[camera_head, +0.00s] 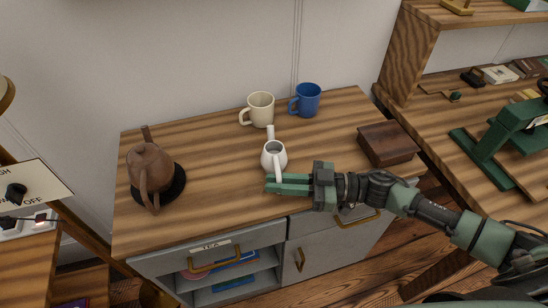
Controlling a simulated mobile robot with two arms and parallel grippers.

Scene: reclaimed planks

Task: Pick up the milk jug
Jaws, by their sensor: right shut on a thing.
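The small white milk jug (274,158) is near the middle of the wooden cabinet top, with a narrow part pointing to the back. My right gripper (271,184) reaches in from the right, its green fingers at the front side of the jug. The fingers are shut on the jug; the exact contact is partly hidden. The jug looks about upright, and I cannot tell whether its base is clear of the wood. My left gripper is not in view.
A cream mug (261,109) and a blue mug (307,100) stand behind the jug. A brown teapot (149,165) sits on a dark round mat (178,186) at the left. A dark wooden box (389,144) lies to the right. The front left top is clear.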

